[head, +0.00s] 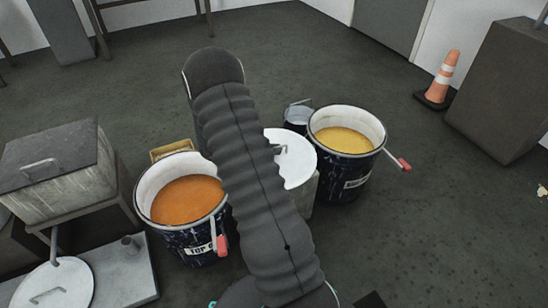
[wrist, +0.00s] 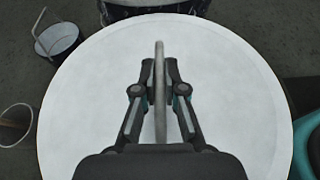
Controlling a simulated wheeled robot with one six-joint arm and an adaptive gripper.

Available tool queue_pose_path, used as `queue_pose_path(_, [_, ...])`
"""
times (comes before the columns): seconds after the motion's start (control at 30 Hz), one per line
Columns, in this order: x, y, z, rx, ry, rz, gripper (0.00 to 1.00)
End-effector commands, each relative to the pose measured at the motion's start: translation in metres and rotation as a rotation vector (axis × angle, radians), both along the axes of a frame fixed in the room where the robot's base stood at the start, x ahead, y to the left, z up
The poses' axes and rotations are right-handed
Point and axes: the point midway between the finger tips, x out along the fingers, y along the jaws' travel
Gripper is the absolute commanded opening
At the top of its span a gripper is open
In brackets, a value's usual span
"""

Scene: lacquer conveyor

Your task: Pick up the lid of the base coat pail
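A round white lid (head: 299,166) shows in the head view between the two pails, partly hidden behind my arm. In the wrist view the lid (wrist: 225,95) fills most of the picture, with its upright handle (wrist: 160,110) in the middle. My gripper (wrist: 160,75) has one finger on each side of this handle and appears closed on it. The fingers are hidden in the head view. A dark pail (head: 349,168) with yellow contents stands open to the right; its label is too small to read. I cannot tell whether the lid is raised off its support.
A pail with orange contents (head: 181,240), its label starting "TOP", stands left of my arm. Another white lid (head: 50,286) lies at lower left. A lidded grey box (head: 52,175) is at left. A small bucket (head: 297,117) stands behind. A cone (head: 444,78) stands at right.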

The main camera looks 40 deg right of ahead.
Motion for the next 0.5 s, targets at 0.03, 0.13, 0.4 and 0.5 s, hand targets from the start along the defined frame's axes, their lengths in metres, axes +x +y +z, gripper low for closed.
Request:
queue_pose_path(0.03, [0.0,0.0,0.0,0.0,0.0,0.0,0.0])
queue_pose_path(0.13, [0.0,0.0,0.0,0.0,0.0,0.0,0.0])
queue_pose_path(0.4, [0.0,0.0,0.005,0.0,-0.001,0.0,0.0])
queue_pose_path(0.5, [0.0,0.0,0.013,0.0,-0.001,0.001,0.0])
